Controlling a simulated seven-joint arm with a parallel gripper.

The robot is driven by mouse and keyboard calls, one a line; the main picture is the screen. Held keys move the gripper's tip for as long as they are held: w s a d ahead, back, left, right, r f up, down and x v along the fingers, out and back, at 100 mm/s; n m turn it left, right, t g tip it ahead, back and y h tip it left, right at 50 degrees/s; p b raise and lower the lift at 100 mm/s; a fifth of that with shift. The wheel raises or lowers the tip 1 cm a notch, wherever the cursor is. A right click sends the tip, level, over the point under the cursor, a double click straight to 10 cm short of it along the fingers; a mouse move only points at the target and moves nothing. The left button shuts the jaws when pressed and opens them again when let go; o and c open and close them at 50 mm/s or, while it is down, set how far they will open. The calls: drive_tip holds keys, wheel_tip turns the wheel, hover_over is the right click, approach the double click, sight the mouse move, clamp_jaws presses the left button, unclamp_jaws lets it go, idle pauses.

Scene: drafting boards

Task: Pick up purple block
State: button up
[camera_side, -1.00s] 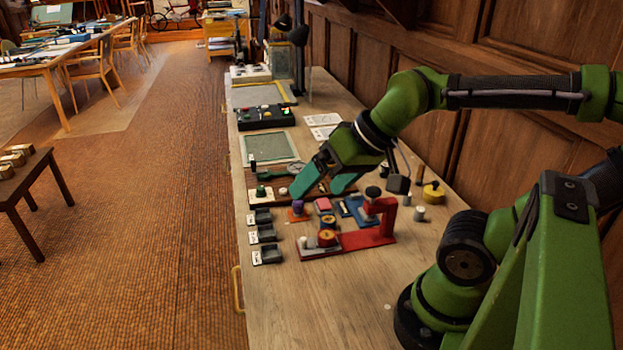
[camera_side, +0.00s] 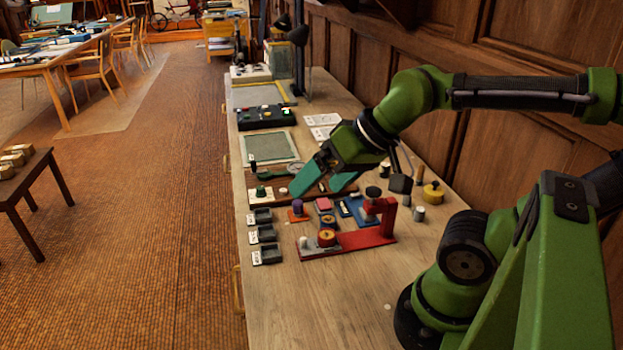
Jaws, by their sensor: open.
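A small purple block (camera_side: 297,206) stands upright on an orange base (camera_side: 298,216) on the workbench, left of a pink-topped block (camera_side: 323,203). My gripper (camera_side: 325,188) is open, with its two teal fingers spread apart. It is above and behind the purple block, slightly to the right, and apart from it. Nothing shows between the fingers. The far side of the purple block is hidden from this view.
A red fixture (camera_side: 350,241) stands in front on the bench. Small black trays (camera_side: 270,254) line the left edge. A yellow knob (camera_side: 433,192) and a grey cylinder (camera_side: 419,214) sit right. The front bench is clear.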

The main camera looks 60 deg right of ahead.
drive_tip(key=c, duration=0.6)
drive_tip(key=shift+d, duration=0.1)
drive_tip(key=n+g+h, duration=0.2)
drive_tip(key=n+g, duration=0.5)
drive_tip(key=n, duration=0.2)
hover_over(297, 203)
wheel_tip(297, 203, down, 7)
drive_tip(key=f, duration=1.6)
drive_tip(key=shift+w+d+f, duration=0.1)
drive_tip(key=shift+w+d, duration=0.1)
drive_tip(key=shift+d, duration=0.05)
